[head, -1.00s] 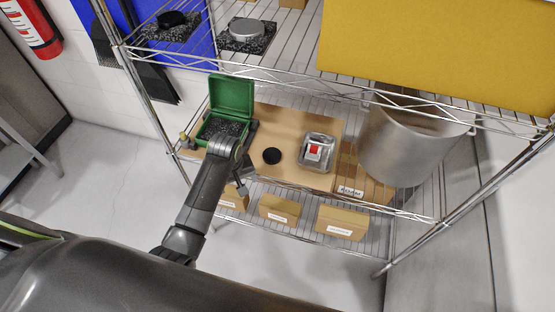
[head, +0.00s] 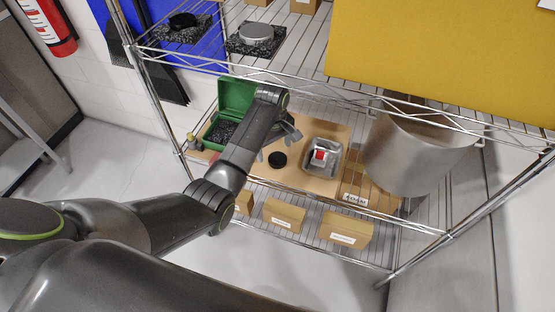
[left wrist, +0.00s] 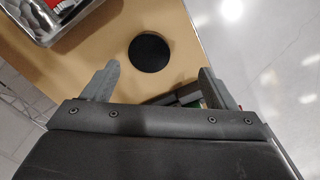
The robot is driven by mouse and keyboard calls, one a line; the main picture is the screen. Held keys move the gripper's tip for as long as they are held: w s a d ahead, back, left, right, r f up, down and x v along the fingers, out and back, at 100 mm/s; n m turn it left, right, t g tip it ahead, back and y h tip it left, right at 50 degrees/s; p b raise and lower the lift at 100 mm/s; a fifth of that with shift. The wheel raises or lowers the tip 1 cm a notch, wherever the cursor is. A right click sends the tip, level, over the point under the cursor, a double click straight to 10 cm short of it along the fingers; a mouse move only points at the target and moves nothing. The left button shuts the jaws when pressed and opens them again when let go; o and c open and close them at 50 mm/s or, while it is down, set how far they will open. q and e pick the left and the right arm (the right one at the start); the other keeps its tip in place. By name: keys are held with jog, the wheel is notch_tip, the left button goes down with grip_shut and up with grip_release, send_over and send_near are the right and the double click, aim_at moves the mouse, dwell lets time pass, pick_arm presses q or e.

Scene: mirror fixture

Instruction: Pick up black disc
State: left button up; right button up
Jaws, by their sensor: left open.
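My left gripper (head: 277,146) is open and empty above the board, close to the disc. Its two fingers stand wide apart in the left wrist view (left wrist: 160,80). They do not appear to touch the disc. My right gripper is not in view.
An open green box (head: 236,98) with dark foam stands left of the disc, partly behind my arm. A large metal bucket (head: 415,155) stands farther right. An upper wire shelf (head: 300,85) runs above.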

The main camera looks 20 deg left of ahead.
aim_at(278, 159)
pick_arm(q)
jog(key=shift+w+d+r+n, duration=0.3)
jog(key=shift+w+d+r, duration=0.35)
jog(key=shift+w, duration=0.1)
jog(key=shift+a+f, duration=0.15)
jog(key=shift+f, duration=1.7)
jog(key=shift+a+f, duration=0.15)
jog(key=shift+f, duration=1.65)
jog(key=shift+c, duration=0.4)
jog(key=c, duration=1)
jog(key=shift+r, duration=0.15)
jog(key=shift+c, duration=0.2)
